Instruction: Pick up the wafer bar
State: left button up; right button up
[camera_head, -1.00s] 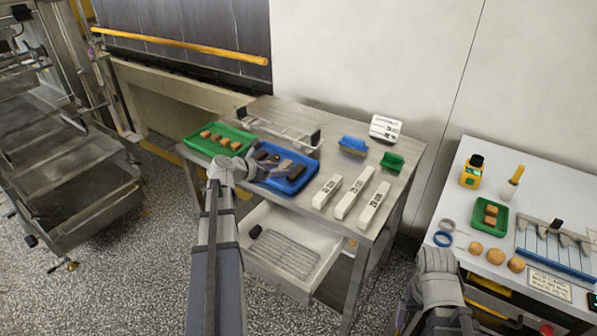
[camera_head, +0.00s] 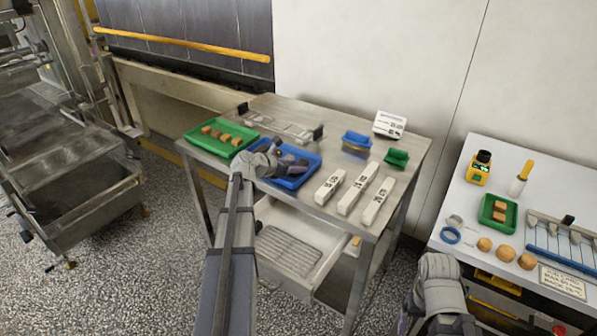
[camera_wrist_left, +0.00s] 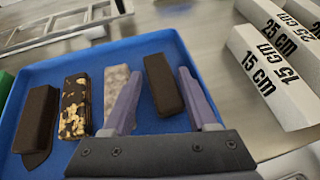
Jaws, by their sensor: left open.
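The blue tray (camera_head: 311,172) stands on the steel table; the left wrist view shows it close (camera_wrist_left: 70,143). In it lie a dark brown bar (camera_wrist_left: 37,120), a dark bar with nut pieces (camera_wrist_left: 74,105), a pale speckled bar (camera_wrist_left: 115,88) and a plain dark bar (camera_wrist_left: 163,84). I cannot tell which is the wafer bar. My left gripper (camera_head: 292,163) is over the tray, open and empty. In the wrist view its fingers (camera_wrist_left: 158,88) appear on either side of the plain dark bar; the left finger partly covers the pale bar. My right gripper is not in view.
A green tray (camera_head: 190,133) with tan pieces stands left of the blue tray. White length blocks (camera_head: 330,187) stand to its right, and a metal rack (camera_head: 285,128) lies behind. An open drawer (camera_head: 318,257) juts out below. A white table (camera_head: 500,170) stands at right.

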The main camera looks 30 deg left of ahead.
pick_arm(q)
jog(key=c, duration=0.8)
jog(key=shift+r, duration=0.15)
jog(key=shift+c, duration=0.2)
notch_tip(320, 180, up, 10)
jog(key=p, duration=1)
